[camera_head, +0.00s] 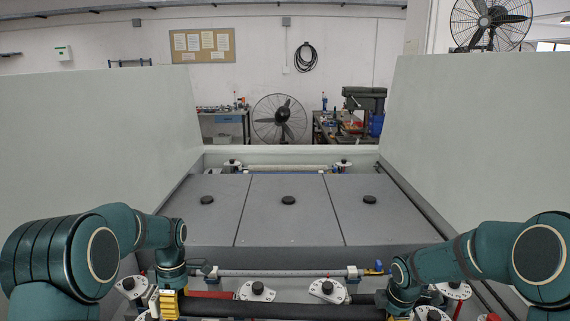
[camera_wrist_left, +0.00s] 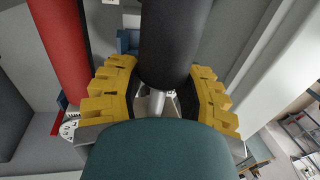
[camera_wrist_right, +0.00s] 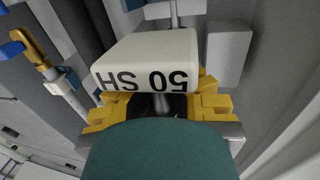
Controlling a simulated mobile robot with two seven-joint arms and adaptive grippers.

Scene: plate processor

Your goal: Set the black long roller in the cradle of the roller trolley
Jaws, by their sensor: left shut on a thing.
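The black long roller (camera_head: 290,311) lies across the bottom of the head view, close to level, in front of the machine's near edge. My left gripper (camera_head: 170,304), with yellow fingers, is shut on the roller's left end. In the left wrist view the roller (camera_wrist_left: 176,40) runs between the fingers (camera_wrist_left: 160,100), with a metal shaft tip below it. My right gripper (camera_wrist_right: 160,105) is at the roller's right end; a white block marked "50 SH" (camera_wrist_right: 150,55) covers most of its grip. I cannot make out the roller trolley or its cradle.
A red roller (camera_head: 215,294) lies just behind the black one. Grey covers (camera_head: 288,225) fill the middle, between high pale side walls (camera_head: 95,140).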

